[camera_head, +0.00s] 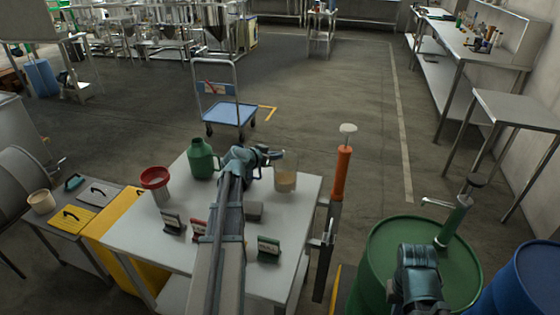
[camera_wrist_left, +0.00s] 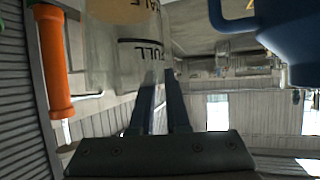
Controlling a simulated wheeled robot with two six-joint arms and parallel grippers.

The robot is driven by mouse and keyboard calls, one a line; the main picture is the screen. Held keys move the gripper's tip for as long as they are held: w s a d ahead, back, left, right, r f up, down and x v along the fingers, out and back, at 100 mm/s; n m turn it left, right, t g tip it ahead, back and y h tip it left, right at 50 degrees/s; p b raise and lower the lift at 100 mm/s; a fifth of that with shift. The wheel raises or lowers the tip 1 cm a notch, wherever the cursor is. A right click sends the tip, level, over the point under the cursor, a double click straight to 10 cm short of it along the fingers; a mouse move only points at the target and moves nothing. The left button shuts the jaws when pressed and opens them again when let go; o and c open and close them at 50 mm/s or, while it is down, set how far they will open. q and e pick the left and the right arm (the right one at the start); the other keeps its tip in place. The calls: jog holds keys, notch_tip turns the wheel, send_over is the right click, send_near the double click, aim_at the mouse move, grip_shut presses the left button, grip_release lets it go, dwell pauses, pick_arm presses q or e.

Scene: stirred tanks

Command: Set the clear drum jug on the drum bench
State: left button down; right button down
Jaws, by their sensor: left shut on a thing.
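The clear jug (camera_head: 286,177) holds a tan content and is over the far right part of the white-topped bench (camera_head: 135,232). I cannot tell if its base touches the top. My left gripper (camera_head: 268,158) is shut on the clear jug. In the left wrist view the jug (camera_wrist_left: 125,50) shows dark marks reading FULL, with my left fingers (camera_wrist_left: 158,95) reaching to it. My right arm's end (camera_head: 418,262) is in front of the green drum; its fingertips are not clear.
A green jug (camera_head: 201,160), a red funnel-topped container (camera_head: 155,181) and small label stands (camera_head: 268,248) are on the bench. An orange-handled pump (camera_head: 341,172) stands at its right edge. A green drum (camera_head: 385,240) with a pump (camera_head: 455,218) and a blue drum (camera_head: 530,280) stand right.

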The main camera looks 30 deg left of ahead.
pick_arm(q)
jog(key=shift+s+a+r, duration=0.1)
jog(key=shift+a, duration=0.05)
jog(key=c, duration=1.4)
grip_release()
jog(key=shift+f, duration=0.2)
jog(key=o, duration=0.5)
jog(key=shift+r, duration=0.1)
